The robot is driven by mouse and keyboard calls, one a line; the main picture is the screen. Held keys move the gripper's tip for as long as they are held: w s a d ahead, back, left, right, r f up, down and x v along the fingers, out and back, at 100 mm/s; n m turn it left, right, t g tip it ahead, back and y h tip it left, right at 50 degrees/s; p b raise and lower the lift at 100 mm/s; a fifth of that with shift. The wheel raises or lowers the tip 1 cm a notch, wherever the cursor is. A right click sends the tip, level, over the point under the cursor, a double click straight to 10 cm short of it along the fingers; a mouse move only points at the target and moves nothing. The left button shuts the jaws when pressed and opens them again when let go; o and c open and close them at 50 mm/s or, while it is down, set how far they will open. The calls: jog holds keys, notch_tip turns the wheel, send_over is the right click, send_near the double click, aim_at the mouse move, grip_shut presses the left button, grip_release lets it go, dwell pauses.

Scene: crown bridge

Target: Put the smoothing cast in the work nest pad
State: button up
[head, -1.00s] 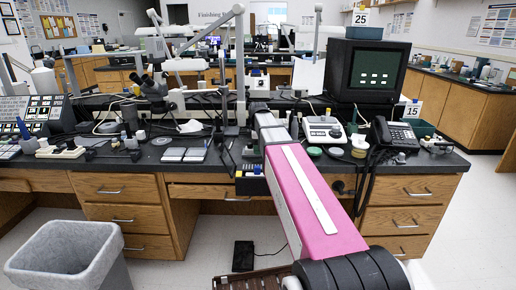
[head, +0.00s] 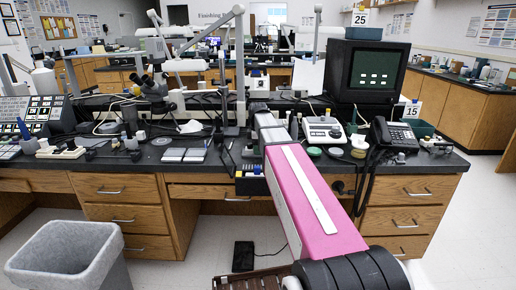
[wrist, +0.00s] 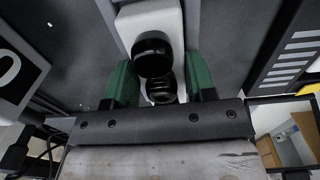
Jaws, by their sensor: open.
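In the wrist view my gripper (wrist: 158,68) has its two green fingers apart, one on each side of a black round-topped piece (wrist: 153,50). A second dark rounded part (wrist: 162,90) shows below it, near the palm. A pale block (wrist: 150,17) lies behind the black piece, between the fingers. I cannot tell whether either finger touches anything. I cannot identify the smoothing cast or the work nest pad for sure. In the head view my pink arm reaches over the bench and hides my gripper.
The dark bench top (head: 225,152) carries pale square pads (head: 184,154), a microscope (head: 153,90), a white device (head: 324,130), a phone (head: 395,136) and a monitor (head: 368,73). Several small tools crowd the left side. A grey bin (head: 65,250) stands on the floor in front.

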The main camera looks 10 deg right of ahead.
jog(key=shift+s+f, duration=0.55)
jog(key=shift+f, duration=0.05)
jog(key=shift+c, duration=0.3)
jog(key=shift+o, duration=0.6)
notch_tip(320, 180, up, 13)
jog(key=shift+w+r, duration=0.2)
jog(key=shift+w, duration=0.25)
